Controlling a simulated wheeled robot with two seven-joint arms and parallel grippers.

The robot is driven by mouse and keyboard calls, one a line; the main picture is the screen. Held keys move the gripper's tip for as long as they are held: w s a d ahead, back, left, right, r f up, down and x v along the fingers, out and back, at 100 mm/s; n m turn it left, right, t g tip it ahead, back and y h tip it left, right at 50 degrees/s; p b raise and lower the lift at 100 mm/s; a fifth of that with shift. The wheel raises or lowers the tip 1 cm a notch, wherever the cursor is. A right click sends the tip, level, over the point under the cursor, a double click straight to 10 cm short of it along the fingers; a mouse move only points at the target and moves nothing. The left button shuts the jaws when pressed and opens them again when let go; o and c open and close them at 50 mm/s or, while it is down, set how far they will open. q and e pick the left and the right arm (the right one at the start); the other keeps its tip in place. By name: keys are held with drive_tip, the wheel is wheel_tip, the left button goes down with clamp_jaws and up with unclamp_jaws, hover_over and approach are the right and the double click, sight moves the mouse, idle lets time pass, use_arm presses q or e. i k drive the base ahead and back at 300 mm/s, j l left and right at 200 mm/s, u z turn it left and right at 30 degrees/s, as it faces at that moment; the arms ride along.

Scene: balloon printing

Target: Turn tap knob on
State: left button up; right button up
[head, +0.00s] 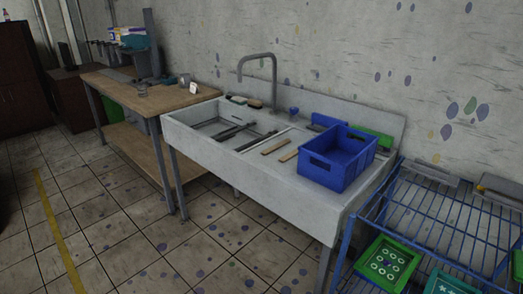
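A grey gooseneck tap (274,82) rises from the back edge of a pale stone sink (301,205), its spout curving to the left over the basin. A small blue piece (294,111) stands on the back ledge just right of the tap's base. It looks like the tap knob, but it is too small to tell its turn position. No water is visible at the spout. Neither of my grippers is in view.
A blue crate (322,172) sits on the sink's right end. Sticks (275,146) and brushes lie across the basin. A wooden table (150,100) stands left, a blue wire rack (440,218) right. The tiled floor in front is clear.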

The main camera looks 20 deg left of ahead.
sight(293, 110)
drive_tip(key=i+j, duration=0.1)
drive_tip(key=j, duration=0.3)
drive_tip(key=i+j, duration=0.1)
drive_tip(key=j, duration=0.35)
drive_tip(key=i+j, duration=0.1)
drive_tip(key=j, duration=0.3)
drive_tip(key=k+j+u, duration=0.05)
